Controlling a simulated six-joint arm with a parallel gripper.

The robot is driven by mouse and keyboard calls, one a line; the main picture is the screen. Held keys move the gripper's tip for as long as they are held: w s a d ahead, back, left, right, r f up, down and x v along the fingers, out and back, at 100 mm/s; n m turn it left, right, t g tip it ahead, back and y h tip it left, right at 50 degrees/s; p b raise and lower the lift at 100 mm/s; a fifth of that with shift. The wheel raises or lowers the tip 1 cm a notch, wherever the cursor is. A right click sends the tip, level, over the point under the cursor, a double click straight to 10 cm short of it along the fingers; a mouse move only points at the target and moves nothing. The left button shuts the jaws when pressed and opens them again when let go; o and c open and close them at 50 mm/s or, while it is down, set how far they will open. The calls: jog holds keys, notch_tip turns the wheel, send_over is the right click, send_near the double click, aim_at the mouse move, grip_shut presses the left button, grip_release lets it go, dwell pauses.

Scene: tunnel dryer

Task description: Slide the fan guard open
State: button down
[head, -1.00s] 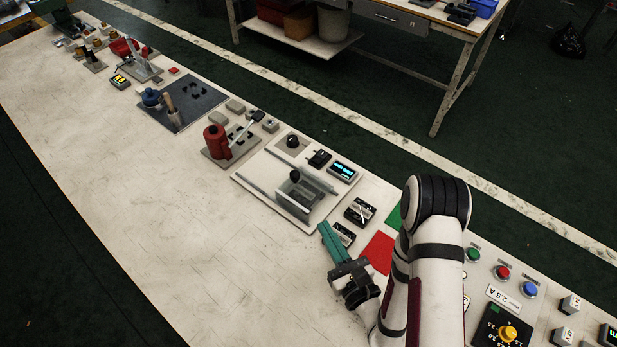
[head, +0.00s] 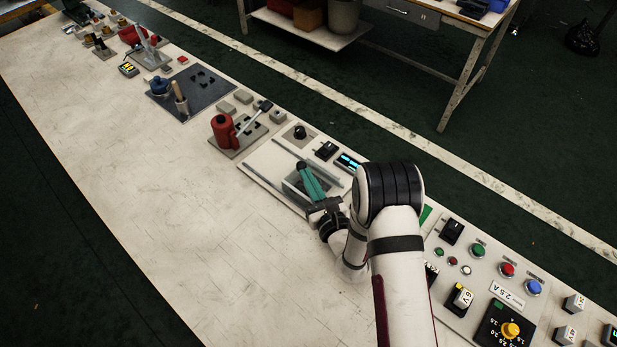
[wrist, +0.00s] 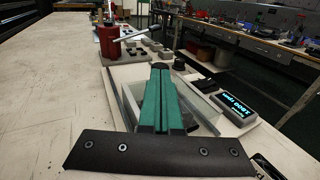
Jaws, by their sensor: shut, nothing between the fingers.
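The fan guard unit sits on a pale plate (head: 262,162) with two long parallel rails. A greyish see-through guard panel (head: 324,186) lies over a dark square between the rails, largely hidden by my gripper. My gripper (head: 303,167) has teal fingers, shut and empty, reaching over the guard area. In the wrist view the closed fingers (wrist: 160,68) lie across the middle of the plate, and a pale frame (wrist: 206,114) shows to their right. I cannot tell whether the fingertips touch the guard.
A display with cyan text (wrist: 236,107) stands right of the plate, near a black switch (head: 326,151) and black knob (head: 300,132). A red cylinder (head: 223,130) with a lever stands beyond the plate. The bench at left is clear.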

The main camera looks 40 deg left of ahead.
jog(key=a, duration=1.3)
jog(key=shift+a, duration=0.2)
jog(key=shift+s, duration=0.1)
